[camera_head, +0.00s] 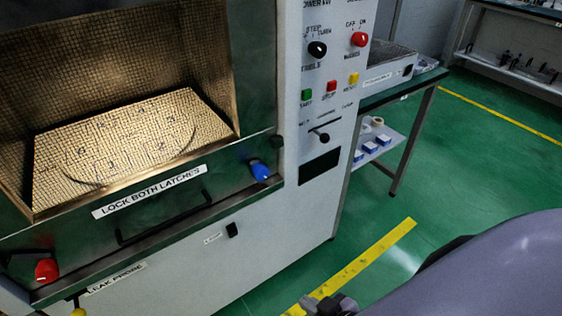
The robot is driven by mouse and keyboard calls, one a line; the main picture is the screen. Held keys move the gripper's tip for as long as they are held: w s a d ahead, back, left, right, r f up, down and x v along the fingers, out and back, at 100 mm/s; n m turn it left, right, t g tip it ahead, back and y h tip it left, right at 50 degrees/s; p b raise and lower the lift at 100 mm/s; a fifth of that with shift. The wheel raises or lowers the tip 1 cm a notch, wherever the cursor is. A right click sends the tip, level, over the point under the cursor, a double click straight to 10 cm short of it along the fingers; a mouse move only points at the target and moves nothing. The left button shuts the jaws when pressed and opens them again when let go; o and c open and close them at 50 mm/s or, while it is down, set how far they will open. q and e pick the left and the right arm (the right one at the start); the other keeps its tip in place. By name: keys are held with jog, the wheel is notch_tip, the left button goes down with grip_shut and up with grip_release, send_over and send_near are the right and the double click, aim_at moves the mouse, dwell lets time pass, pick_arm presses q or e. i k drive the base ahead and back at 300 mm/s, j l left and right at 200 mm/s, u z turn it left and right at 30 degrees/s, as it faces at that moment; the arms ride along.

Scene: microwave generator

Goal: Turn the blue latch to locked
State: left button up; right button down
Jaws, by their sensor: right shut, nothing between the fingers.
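The blue latch (260,170) is a small knob at the right end of the microwave generator's front door frame. It tilts down and to the right, and its base is on the metal frame. The red latch (46,270) is at the left end of the frame. A label between them on the door (150,191) reads "LOCK BOTH LATCHES". My right gripper (329,304) shows only in part at the bottom edge, shut and empty, below and right of the blue latch and well apart from it. My left gripper is out of view.
A long dark handle (163,217) runs under the label. The control panel (334,75) with knobs and buttons is right of the door. A side table (420,82) stands behind. Green floor (480,150) is clear at right. My arm fills the lower right.

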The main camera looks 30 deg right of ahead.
aim_at(260, 171)
jog(key=z, duration=0.75)
jog(key=l, duration=0.2)
